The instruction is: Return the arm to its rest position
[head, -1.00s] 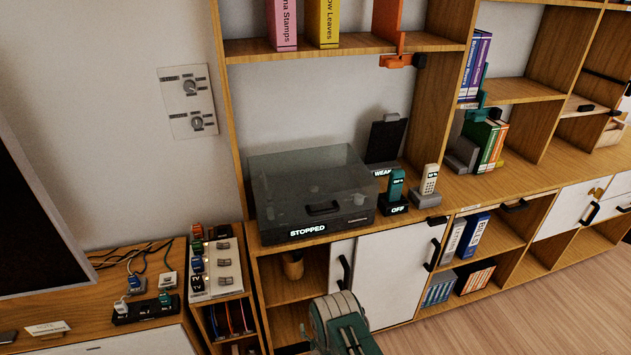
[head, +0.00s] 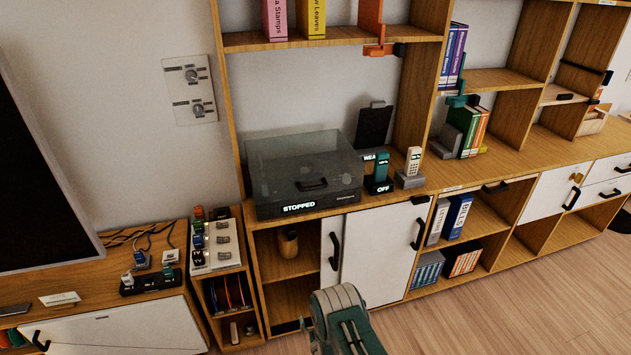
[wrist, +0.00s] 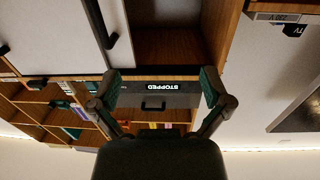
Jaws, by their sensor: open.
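My arm (head: 342,318) shows at the bottom centre of the head view, green and grey, in front of the low cabinet. In the wrist view my gripper (wrist: 160,92) is open, its two green-padded fingers spread wide with nothing between them. The wrist picture is upside down. Beyond the fingers it shows the box marked STOPPED (wrist: 172,86) and the cabinet front. The gripper's fingertips are not clearly visible in the head view.
White sliding doors (head: 375,258) are below. A rack of switches (head: 216,245) stands left. Wooden floor (head: 500,310) is clear at the right.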

